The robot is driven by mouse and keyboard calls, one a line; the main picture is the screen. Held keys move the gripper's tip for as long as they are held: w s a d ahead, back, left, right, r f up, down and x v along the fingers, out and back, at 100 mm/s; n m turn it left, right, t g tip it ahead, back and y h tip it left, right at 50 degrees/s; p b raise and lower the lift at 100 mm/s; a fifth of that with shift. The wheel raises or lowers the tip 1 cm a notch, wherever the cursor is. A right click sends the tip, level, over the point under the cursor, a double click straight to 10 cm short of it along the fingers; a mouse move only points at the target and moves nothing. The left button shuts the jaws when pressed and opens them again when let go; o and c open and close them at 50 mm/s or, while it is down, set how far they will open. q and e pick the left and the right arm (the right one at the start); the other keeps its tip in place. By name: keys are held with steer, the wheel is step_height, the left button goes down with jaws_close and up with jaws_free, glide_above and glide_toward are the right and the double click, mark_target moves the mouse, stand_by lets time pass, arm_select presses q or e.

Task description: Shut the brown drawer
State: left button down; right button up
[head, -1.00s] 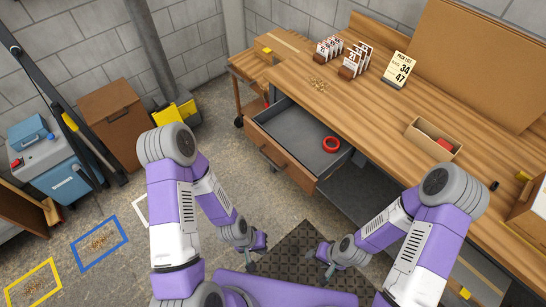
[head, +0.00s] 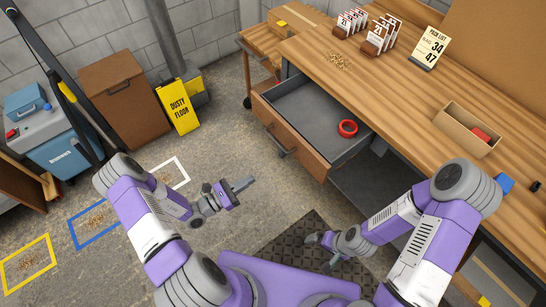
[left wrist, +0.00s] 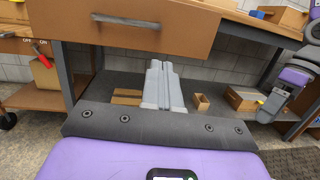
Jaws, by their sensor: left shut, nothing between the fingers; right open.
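The brown drawer (head: 301,152) stands pulled out of the workbench, with a red tape roll (head: 347,128) inside on its grey floor. Its front panel and dark bar handle (left wrist: 126,21) show at the top of the left wrist view. My left gripper (head: 245,183) is shut and empty, in the air to the left of and below the drawer front, apart from it. Its closed fingers (left wrist: 163,84) point toward the bench, below the handle in the left wrist view. My right gripper (head: 323,249) is open and low over the dark mat, away from the drawer.
The wooden workbench (head: 400,110) carries card holders, a pick-list sign (head: 430,48) and an open box (head: 466,131). A wooden cart (head: 262,52) stands beyond the drawer. A yellow dusty-floor sign (head: 179,106) stands at the back left.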

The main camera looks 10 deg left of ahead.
arm_select(q)
steer(key=w+d+r+b, duration=0.1)
steer(key=w+d, duration=0.2)
steer(key=w, duration=0.2)
steer(key=w+d+r+n+t+y+b, duration=0.1)
steer(key=w+d+r, duration=0.1)
steer(key=w, duration=0.4)
steer(key=shift+w+d+t, duration=0.3)
steer(key=shift+d, duration=0.4)
steer(key=shift+w, duration=0.1)
